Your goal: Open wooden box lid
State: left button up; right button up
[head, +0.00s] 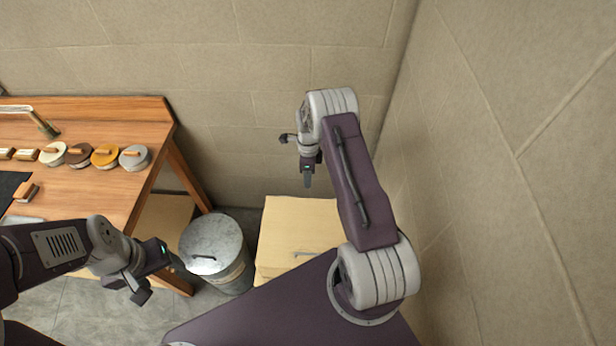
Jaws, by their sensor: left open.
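The pale wooden box (297,220) stands on the floor against the back wall, right of the metal bin. My left gripper (160,277) is open and empty, left of the metal bin and apart from the box.
A round metal bin (214,240) with a lidded top stands between my left gripper and the box. A wooden workbench (115,190) at left holds several round, knobbed pots and small blocks. Walls close in behind and at right.

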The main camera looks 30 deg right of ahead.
notch_tip(320, 180, up, 9)
jog(key=b, duration=0.3)
jog(key=shift+w+d+b, duration=0.3)
jog(key=shift+w+b, duration=0.1)
jog(key=shift+w, duration=0.05)
